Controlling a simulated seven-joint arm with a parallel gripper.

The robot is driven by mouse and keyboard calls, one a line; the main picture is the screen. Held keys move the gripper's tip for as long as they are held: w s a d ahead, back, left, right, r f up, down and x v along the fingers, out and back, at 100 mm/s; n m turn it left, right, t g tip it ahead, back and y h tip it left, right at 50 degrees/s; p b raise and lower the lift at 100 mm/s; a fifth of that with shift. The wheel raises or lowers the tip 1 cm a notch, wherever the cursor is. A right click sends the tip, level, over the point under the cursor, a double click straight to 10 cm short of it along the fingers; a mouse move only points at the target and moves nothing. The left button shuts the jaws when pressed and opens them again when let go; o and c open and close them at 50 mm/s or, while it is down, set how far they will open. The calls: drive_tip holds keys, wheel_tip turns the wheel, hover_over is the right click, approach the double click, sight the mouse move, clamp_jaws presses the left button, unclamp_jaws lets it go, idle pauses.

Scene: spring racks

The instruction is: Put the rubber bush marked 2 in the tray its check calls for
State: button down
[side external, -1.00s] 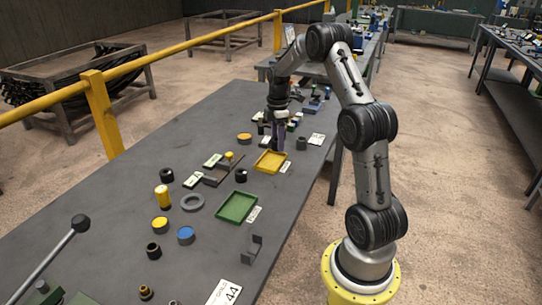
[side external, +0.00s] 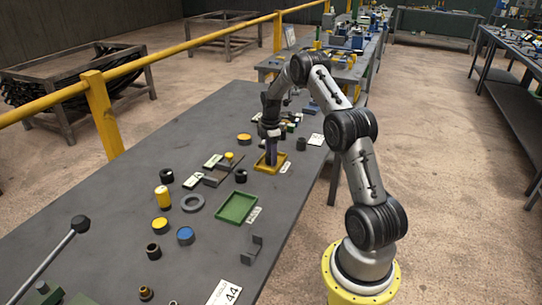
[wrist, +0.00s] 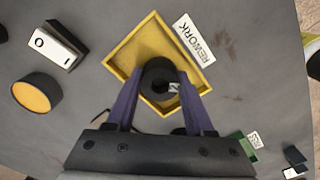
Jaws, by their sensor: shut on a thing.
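My gripper (wrist: 160,82) has its purple fingers shut on a black rubber bush (wrist: 156,74), a ring with a dark hole. A small white mark shows on the bush, too small to read surely. The bush is over the yellow tray (wrist: 122,55), whose card reads REWORK (wrist: 195,40). In the side view my gripper (side external: 271,163) points straight down at the yellow tray (side external: 259,169), and the fingers hide the bush. I cannot tell whether the bush touches the tray floor. A green tray (side external: 236,207) with its own card (side external: 254,215) lies nearer the camera.
An orange-topped black disc (wrist: 37,95) and a dark block with a white card (wrist: 55,46) lie left of the yellow tray in the wrist view. Another dark bush (side external: 302,144) stands behind the tray. A grey ring (side external: 193,202) and several cylinders stand left of the green tray.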

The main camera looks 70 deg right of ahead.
drive_tip(key=shift+f, duration=0.1)
drive_tip(key=shift+c, duration=1.4)
unclamp_jaws()
wheel_tip(320, 180, up, 12)
drive_tip(key=s+a+r+m+t+h, duration=0.1)
drive_tip(key=s+a+r+m, duration=0.1)
drive_tip(key=a+r, duration=0.75)
drive_tip(key=s+a+r+m+t, duration=0.15)
drive_tip(key=a+r, duration=0.45)
drive_tip(key=a, duration=0.7)
drive_tip(key=s+a+f+m+t, duration=0.1)
drive_tip(key=s+a+m, duration=0.1)
drive_tip(key=s+a, duration=0.5)
drive_tip(key=s+a+f+m+t+y, duration=0.1)
drive_tip(key=s+a+m+t, duration=0.1)
drive_tip(key=s+a, duration=0.6)
drive_tip(key=s+m, duration=0.1)
drive_tip(key=s, duration=0.2)
drive_tip(key=shift+a, duration=0.25)
